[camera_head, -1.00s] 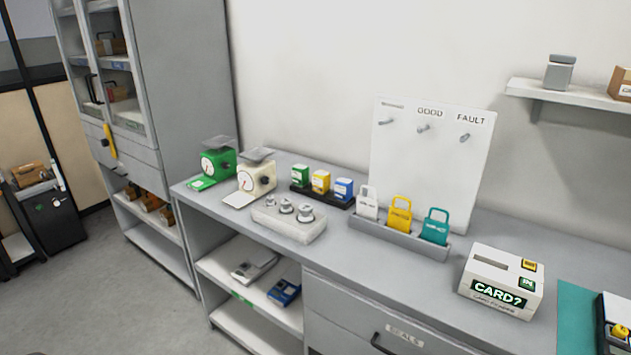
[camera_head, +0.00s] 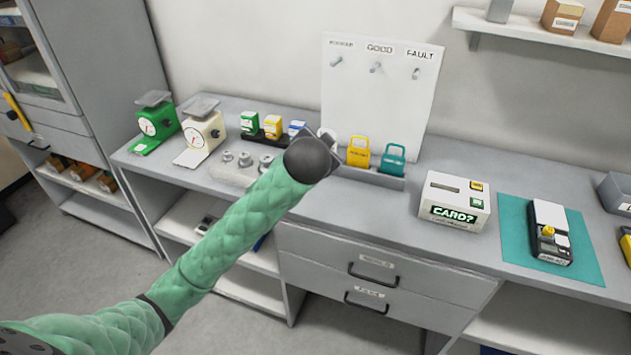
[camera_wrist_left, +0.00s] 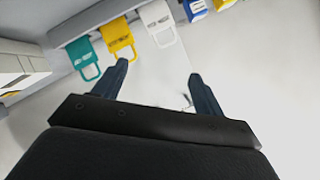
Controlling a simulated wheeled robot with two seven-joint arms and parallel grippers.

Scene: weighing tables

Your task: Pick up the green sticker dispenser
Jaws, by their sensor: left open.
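The green sticker dispenser (camera_head: 250,123) is a small green and white box at the left end of a black tray (camera_head: 262,140), beside a yellow one (camera_head: 272,126) and a blue one (camera_head: 297,128). My left arm's dark wrist end is in front of the table's middle and partly covers the tray's right side. My left gripper (camera_wrist_left: 160,85) is open and empty in the left wrist view, over bare tabletop near the colored tags. The blue and yellow dispensers show at the top edge there; the green one is outside that view. My right gripper is not in view.
White, yellow (camera_head: 358,152) and teal (camera_head: 393,160) tags stand in a grey rack. Green (camera_head: 157,122) and cream (camera_head: 203,130) scales stand at left, with metal weights (camera_head: 246,160) in front. A CARD? box (camera_head: 455,200) and a teal mat (camera_head: 515,225) are at right.

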